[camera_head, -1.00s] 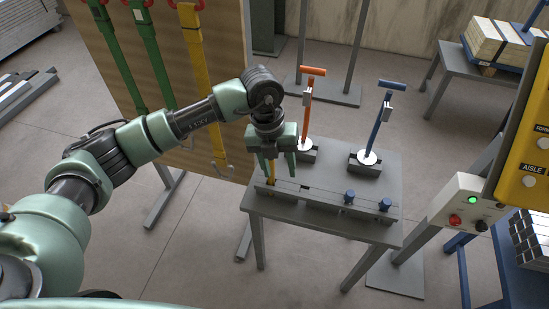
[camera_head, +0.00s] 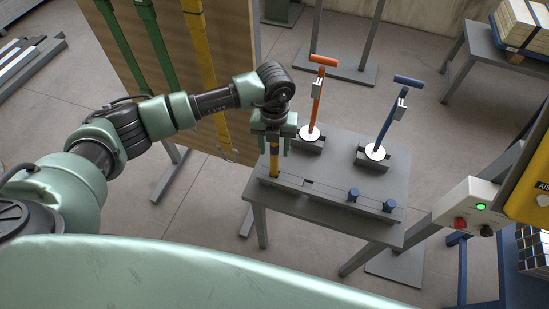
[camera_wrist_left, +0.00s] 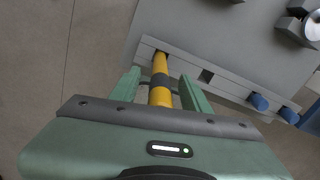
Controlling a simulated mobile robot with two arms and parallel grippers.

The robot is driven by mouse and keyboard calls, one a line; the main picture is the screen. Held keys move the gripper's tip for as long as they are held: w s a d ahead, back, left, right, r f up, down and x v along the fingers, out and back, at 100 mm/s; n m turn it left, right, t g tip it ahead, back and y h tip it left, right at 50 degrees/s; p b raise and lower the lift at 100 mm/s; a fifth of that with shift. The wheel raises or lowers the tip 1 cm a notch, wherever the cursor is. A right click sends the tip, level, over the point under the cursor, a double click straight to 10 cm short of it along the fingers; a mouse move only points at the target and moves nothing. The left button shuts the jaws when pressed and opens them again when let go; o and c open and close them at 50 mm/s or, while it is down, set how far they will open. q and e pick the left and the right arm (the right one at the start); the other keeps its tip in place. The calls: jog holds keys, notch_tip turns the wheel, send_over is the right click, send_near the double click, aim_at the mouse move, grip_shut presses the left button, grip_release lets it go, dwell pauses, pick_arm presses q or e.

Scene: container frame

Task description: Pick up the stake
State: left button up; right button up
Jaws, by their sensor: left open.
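A yellow stake (camera_head: 275,161) with a dark band stands upright in a slot at the left end of a grey rack (camera_head: 322,193) on the grey table. My left gripper (camera_head: 274,148) is above the rack, pointing down, with its fingers on either side of the stake. In the left wrist view the stake (camera_wrist_left: 160,94) runs between the two open green fingers (camera_wrist_left: 160,90). A gap seems to show on each side. The stake's upper end is hidden by the gripper. My right gripper is not in view.
An orange-handled tool (camera_head: 317,95) and a blue-handled tool (camera_head: 388,118) stand behind on the table (camera_head: 340,150). A board with hanging straps (camera_head: 160,60) is at the left.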

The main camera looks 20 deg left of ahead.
pick_arm(q)
jog(key=shift+f, duration=0.7)
grip_shut()
jog(key=shift+w+r, duration=0.1)
jog(key=shift+r, duration=0.05)
dwell(0.7)
